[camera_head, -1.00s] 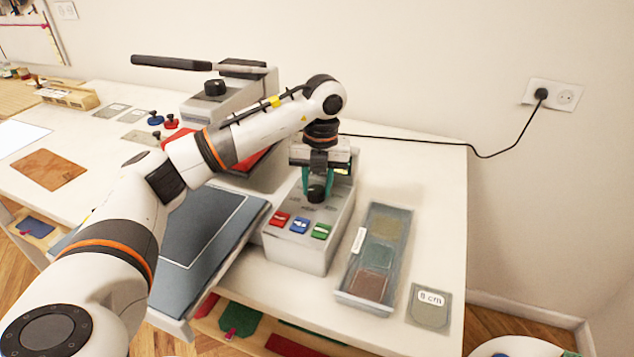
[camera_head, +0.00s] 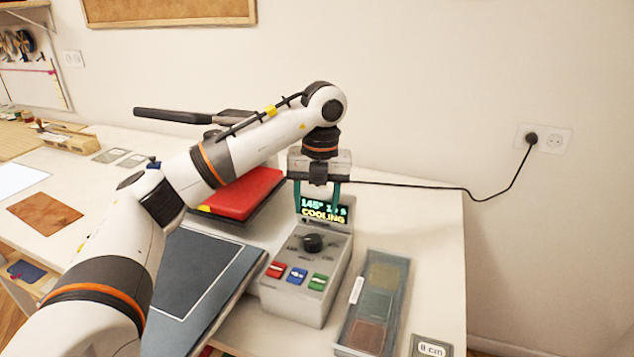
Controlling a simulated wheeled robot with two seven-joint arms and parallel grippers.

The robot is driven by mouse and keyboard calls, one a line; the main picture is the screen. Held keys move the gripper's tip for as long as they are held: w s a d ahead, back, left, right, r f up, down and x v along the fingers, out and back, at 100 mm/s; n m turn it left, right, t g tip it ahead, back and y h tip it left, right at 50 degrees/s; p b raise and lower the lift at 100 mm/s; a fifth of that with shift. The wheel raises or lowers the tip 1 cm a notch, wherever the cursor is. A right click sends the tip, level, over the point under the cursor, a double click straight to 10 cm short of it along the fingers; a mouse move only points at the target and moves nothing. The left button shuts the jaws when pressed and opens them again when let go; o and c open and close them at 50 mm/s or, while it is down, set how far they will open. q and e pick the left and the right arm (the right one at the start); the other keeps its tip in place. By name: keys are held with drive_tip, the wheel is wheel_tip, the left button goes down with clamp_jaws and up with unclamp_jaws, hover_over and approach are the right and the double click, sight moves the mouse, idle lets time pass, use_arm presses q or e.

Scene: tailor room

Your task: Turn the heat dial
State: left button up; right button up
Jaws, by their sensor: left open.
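The heat dial is a black knob (camera_head: 312,243) on the sloped top of a grey control box (camera_head: 297,300). Below the knob are a red, a blue and a green button. Behind it a display (camera_head: 324,209) reads 145° and COOLING, its upper line partly unclear. My left gripper (camera_head: 317,203) is open, with its two teal fingers pointing down in front of the display. It is above and behind the knob, apart from it, with nothing between the fingers. My right gripper is not in view.
A heat press with a red pad (camera_head: 243,194) and a long black handle (camera_head: 172,115) stands left of the box. A tray of coloured swatches (camera_head: 350,325) lies to its right, near an 8 cm card (camera_head: 431,346). A black cable runs to the wall socket (camera_head: 555,140).

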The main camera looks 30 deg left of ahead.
use_arm(q)
drive_tip(key=shift+r+p, duration=0.35)
drive_tip(key=shift+r, duration=1.6)
